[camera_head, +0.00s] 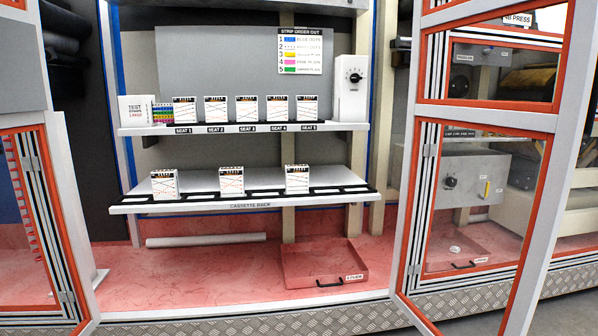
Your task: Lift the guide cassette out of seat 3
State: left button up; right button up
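The guide cassette in seat 3 (247,108) is a small white block with a dark striped top edge and thin coloured lines on its face. It stands upright on the upper shelf (340,126), above the label for seat 3. Similar cassettes stand in seat 1 (185,110), seat 2 (215,109), seat 4 (278,109) and seat 5 (307,108), with gaps between them. Neither of my grippers is in view.
The lower cassette dock (250,208) holds three cassettes and bare places. A white test strips box (135,110) and a dial box (351,88) flank the seats. A red tray (325,265) lies below. Open framed doors (430,150) stand at both sides.

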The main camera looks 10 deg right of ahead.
aim_at(247, 107)
jog(key=u, duration=0.3)
jog(key=i+l+u, duration=0.2)
jog(key=i+u, duration=0.2)
jog(key=i+l+u, duration=0.4)
jog(key=k+j, duration=0.1)
